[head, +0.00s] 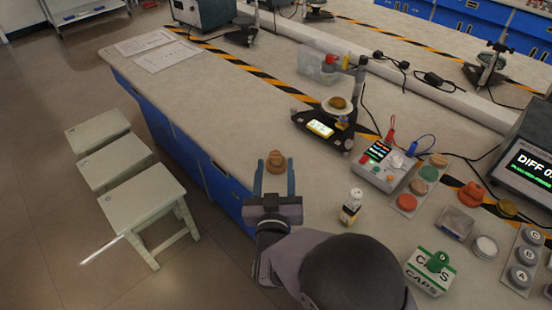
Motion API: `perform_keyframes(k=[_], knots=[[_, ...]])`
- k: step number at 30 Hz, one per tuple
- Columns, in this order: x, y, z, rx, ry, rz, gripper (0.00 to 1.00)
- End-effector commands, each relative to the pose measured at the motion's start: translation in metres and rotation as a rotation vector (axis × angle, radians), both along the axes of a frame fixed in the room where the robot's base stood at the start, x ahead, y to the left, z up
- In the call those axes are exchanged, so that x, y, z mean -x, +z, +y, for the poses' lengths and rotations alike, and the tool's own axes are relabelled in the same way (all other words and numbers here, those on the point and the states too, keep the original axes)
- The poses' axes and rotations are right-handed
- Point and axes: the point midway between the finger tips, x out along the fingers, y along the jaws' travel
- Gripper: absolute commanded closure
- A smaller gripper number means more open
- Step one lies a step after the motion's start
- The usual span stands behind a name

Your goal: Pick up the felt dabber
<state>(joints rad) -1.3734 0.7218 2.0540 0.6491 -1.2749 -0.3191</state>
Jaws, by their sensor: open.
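A small tan-brown round piece with a knob on top (276,162), probably the felt dabber, is near the left edge of the grey bench in the head view. My gripper (274,176) is open, with its two blue-grey fingers pointing toward it. The fingertips appear to be on either side of the tan piece's lower part. I cannot tell their height above the bench or whether they touch it. No part of the tan piece is clearly hidden.
A small white-capped bottle (351,208) stands right of my gripper. A black stand (324,124) is farther back.

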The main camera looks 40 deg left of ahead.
Motion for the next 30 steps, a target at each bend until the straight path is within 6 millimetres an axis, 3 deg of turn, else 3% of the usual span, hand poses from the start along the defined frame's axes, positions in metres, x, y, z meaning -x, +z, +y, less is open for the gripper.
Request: perform_keyframes(k=[3, 9, 30], knots=[[0.000, -0.028, 0.000, 0.006, 0.000, 0.002, 0.52], [0.000, -0.052, 0.000, 0.001, 0.001, 0.001, 0.52], [-0.018, -0.054, 0.017, -0.001, 0.001, 0.001, 0.52]])
